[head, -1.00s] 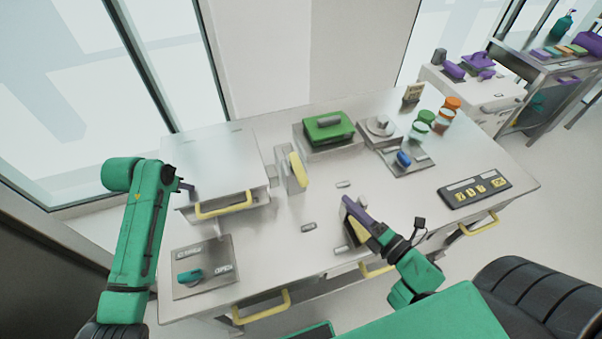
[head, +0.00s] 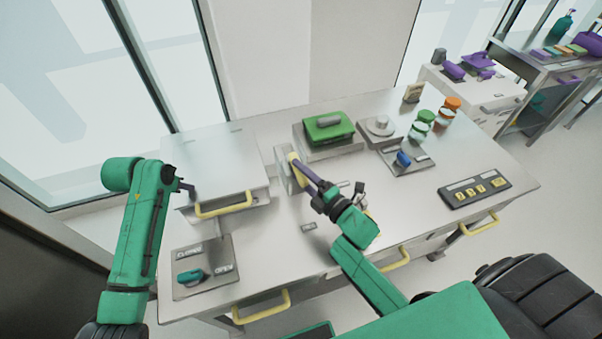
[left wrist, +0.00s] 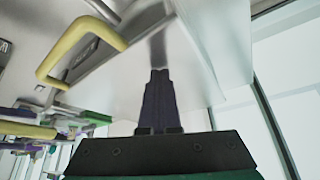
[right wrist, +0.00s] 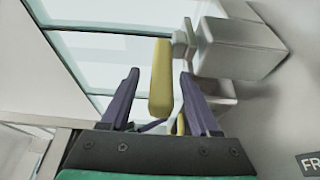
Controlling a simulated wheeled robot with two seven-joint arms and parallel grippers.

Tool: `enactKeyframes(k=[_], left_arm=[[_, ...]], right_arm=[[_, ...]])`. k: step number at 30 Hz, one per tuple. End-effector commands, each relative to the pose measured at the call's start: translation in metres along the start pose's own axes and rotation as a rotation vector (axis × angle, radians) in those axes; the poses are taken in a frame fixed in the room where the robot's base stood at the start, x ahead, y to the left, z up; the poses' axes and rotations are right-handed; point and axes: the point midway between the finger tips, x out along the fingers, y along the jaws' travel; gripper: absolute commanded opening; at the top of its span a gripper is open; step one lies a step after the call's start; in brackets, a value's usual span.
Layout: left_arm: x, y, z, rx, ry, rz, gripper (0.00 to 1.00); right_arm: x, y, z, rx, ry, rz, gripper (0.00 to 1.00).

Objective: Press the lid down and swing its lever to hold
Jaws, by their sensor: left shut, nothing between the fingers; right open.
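A flat silver lid (head: 212,160) with a yellow handle (head: 222,208) lies on a box at the table's left; whether it is fully down I cannot tell. The handle also shows in the left wrist view (left wrist: 85,42). My left gripper (head: 190,187) is shut and empty at the lid's left front side. In the left wrist view its fingertips (left wrist: 159,72) are close to the silver surface; contact is unclear. A yellow lever (head: 293,160) stands on a small grey block right of the lid. My right gripper (right wrist: 158,80) is open, with the lever (right wrist: 161,75) between its fingers, not clamped.
A green-lidded box (head: 330,128) stands behind the right gripper. A panel with a teal knob (head: 192,275) is at front left. A blue knob (head: 403,159), jars (head: 420,130) and a button panel (head: 475,188) are on the right. The table front centre is mostly clear.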

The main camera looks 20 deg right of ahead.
Motion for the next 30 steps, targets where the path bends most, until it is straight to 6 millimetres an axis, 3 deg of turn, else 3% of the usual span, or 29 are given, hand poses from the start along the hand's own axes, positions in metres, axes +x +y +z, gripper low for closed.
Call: enactKeyframes(k=[2, 6, 7, 30], left_arm=[[0.0052, 0.0022, 0.0074, -0.002, -0.019, 0.008, 0.00], [0.0051, 0.0022, 0.0074, -0.003, -0.019, 0.008, 0.00], [0.0051, 0.0022, 0.0073, -0.003, -0.019, 0.008, 0.00], [0.0050, 0.0019, 0.0069, -0.003, -0.017, 0.007, 0.00]], right_arm=[[-0.0002, -0.0009, 0.0000, 0.000, 0.000, 0.000, 0.62], [-0.0004, -0.0007, 0.0000, 0.000, 0.000, 0.001, 0.09], [-0.0004, -0.0006, 0.0000, 0.000, 0.000, 0.001, 0.00], [-0.0001, 0.0022, -0.0001, -0.002, 0.001, 0.008, 0.00]])
